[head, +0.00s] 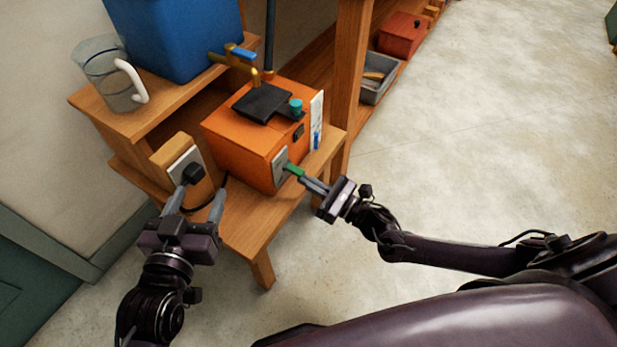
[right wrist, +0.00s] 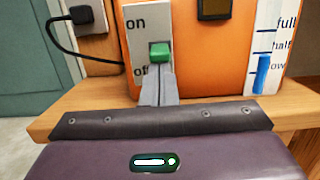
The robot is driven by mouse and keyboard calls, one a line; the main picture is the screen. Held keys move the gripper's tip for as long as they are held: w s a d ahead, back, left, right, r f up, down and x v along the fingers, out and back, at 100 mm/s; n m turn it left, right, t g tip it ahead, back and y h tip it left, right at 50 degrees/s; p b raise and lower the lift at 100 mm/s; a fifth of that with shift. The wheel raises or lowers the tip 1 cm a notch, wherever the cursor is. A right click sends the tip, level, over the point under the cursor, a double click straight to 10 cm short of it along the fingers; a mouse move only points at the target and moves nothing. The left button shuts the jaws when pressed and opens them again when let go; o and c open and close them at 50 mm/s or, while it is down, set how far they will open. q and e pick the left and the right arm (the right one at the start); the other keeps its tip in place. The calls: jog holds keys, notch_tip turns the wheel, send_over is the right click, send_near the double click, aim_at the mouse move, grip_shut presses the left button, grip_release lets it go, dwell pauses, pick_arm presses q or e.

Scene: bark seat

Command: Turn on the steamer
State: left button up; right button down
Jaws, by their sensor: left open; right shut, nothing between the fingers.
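The steamer is an orange box (head: 238,150) on a low wooden bench, with a black lid plate on top. Its pale switch plate (right wrist: 137,38) reads "on" above and "off" below. The green switch handle (right wrist: 160,52) sits between the labels, a little nearer "off"; it also shows in the head view (head: 293,169). My right gripper (head: 305,178) is shut and empty, its fingertips just below the green handle, touching or nearly so. My left gripper (head: 195,200) is open, its fingers either side of the space before the black plug (head: 192,174).
The plug sits in a socket on a wooden block (head: 172,148), with a black cable running towards the steamer. A gauge (right wrist: 268,50) shows blue between "low" and "half". A blue container (head: 178,35), brass tap (head: 235,64) and clear jug (head: 110,75) stand above. Floor at right is clear.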

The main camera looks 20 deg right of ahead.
pick_arm(q)
jog(key=s+a+f+g+y+p, duration=0.3)
jog(key=s+f+g, duration=0.7)
jog(key=f, duration=0.5)
jog(key=shift+s+a+f+y, duration=0.25)
jog(key=shift+s+a+y, duration=0.25)
jog(key=shift+s, duration=0.3)
pick_arm(e)
jog(key=shift+d+r+g+h, duration=0.1)
jog(key=shift+r+g+h, duration=0.25)
jog(key=shift+g+h, duration=0.2)
jog(key=shift+s, duration=0.1)
